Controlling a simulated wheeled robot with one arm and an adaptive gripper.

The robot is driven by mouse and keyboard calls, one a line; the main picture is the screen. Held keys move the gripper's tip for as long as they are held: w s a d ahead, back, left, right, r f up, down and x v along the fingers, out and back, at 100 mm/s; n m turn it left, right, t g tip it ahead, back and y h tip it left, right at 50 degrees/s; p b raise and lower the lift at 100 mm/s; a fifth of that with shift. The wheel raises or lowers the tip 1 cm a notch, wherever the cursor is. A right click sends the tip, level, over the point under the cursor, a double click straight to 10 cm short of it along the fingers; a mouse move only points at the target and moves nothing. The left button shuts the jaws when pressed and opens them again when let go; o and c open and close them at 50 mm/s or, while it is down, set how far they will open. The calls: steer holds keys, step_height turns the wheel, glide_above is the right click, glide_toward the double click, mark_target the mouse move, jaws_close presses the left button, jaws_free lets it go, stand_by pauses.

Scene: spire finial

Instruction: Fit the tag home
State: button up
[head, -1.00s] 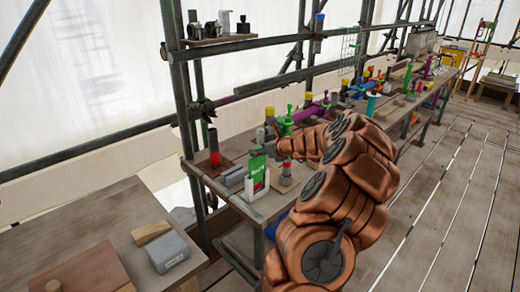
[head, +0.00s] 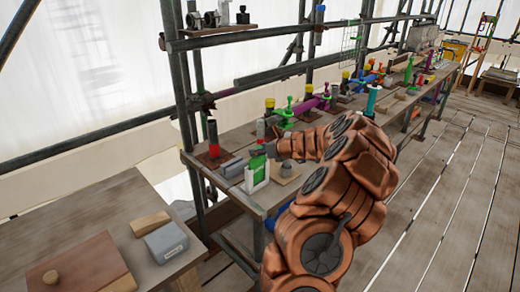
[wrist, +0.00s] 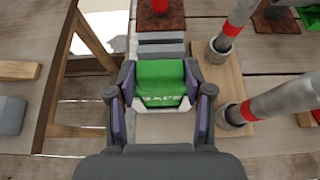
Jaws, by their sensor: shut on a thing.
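The green tag (head: 256,168) stands upright in the white holder (head: 257,187) on the wooden bench. In the wrist view the tag (wrist: 161,80), with white lettering near its lower edge, lies between my two fingers. My gripper (head: 268,150) is shut on the tag from above; it also shows in the wrist view (wrist: 162,96). White edges of the holder show around the tag's sides and bottom. My gripper hides part of the tag's top, and I cannot tell how deep the tag sits.
A grey block (head: 233,166) lies just left of the holder. A wooden plate with upright pipe stubs (head: 286,168) stands close on the right. Steel scaffold poles (head: 187,90) rise behind the bench's left end. The plank floor (head: 430,200) at right is clear.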

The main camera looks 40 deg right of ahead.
mark_target(258, 157)
steer(key=shift+f+b, duration=0.4)
steer(key=shift+f, duration=0.7)
steer(key=o, duration=1.1)
steer(key=o, duration=0.4)
steer(key=shift+f, duration=0.6)
